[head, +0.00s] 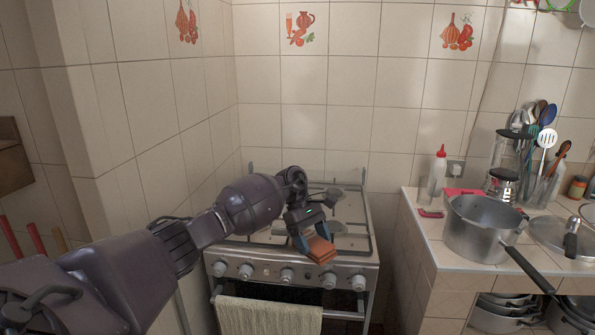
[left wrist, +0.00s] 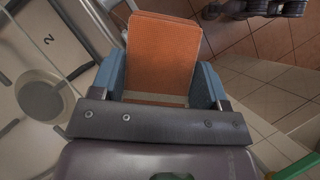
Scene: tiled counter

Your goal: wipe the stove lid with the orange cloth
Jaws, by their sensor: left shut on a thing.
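The orange cloth (head: 321,249) is a folded, block-like pad over the front edge of the stove. My left gripper (head: 309,238) is shut on it, with its blue fingers at the sides of the cloth. In the left wrist view the cloth (left wrist: 163,50) sticks out flat between the fingers. The stove top (head: 270,236) lies under and behind the gripper, with a burner at its right partly behind my arm. I cannot make out a separate lid clearly. Whether the cloth touches the stove I cannot tell. My right gripper is not in the head view.
Stove knobs (head: 246,272) line the front, above a towel (head: 268,316). A tiled counter (head: 430,230) on the right holds a steel pot (head: 476,236), a red-capped bottle (head: 438,170) and utensils (head: 547,140). A tiled wall stands close at the left and back.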

